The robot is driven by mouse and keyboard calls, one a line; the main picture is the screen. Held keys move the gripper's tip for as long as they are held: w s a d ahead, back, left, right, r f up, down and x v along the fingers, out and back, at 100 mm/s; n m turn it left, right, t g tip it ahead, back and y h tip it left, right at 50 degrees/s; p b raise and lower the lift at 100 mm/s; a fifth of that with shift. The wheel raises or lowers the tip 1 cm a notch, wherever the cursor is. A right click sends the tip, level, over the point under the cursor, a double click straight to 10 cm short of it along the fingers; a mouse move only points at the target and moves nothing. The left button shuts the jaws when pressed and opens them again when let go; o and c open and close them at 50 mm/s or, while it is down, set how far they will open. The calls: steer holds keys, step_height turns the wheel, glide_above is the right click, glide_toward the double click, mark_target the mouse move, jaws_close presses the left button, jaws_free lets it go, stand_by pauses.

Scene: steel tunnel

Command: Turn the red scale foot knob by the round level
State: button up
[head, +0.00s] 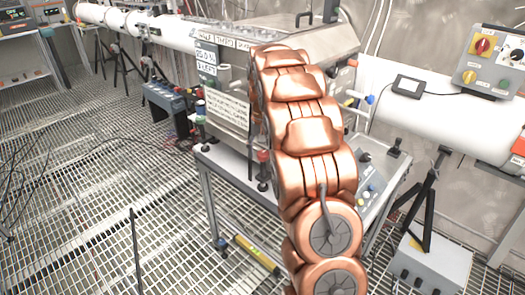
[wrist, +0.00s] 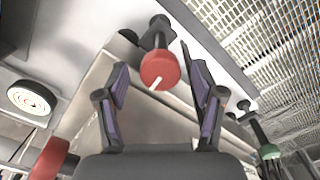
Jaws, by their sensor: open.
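The red scale foot knob (wrist: 160,70) is in the upper middle of the wrist view, round with a white mark line, on a dark stem. My gripper (wrist: 153,58) is open, with one finger on each side of the knob in the picture; whether they touch it I cannot tell. A pale round disc with red rings, seemingly the round level (wrist: 32,101), is at the left of the wrist view. In the head view a red knob (head: 263,156) shows at the table's edge beside my copper arm. My arm hides the gripper there.
A red part (wrist: 52,159) is at the lower left of the wrist view and a green knob (wrist: 268,151) at the right. In the head view, the steel table (head: 228,168) stands on grated floor. A yellow spirit level (head: 256,252) lies below.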

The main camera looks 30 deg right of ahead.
steer(key=c, duration=1.1)
steer(key=shift+f+m+b, duration=0.15)
steer(key=shift+m+b, duration=0.6)
steer(key=shift+m, duration=0.15)
steer(key=shift+c, duration=0.2)
steer(key=shift+r+m+b, duration=0.2)
steer(key=shift+m+b, duration=0.65)
steer(key=shift+m, duration=1.05)
steer(key=o, duration=1.1)
steer(key=shift+o, duration=0.2)
steer(key=shift+r, duration=0.1)
step_height(320, 180, up, 12)
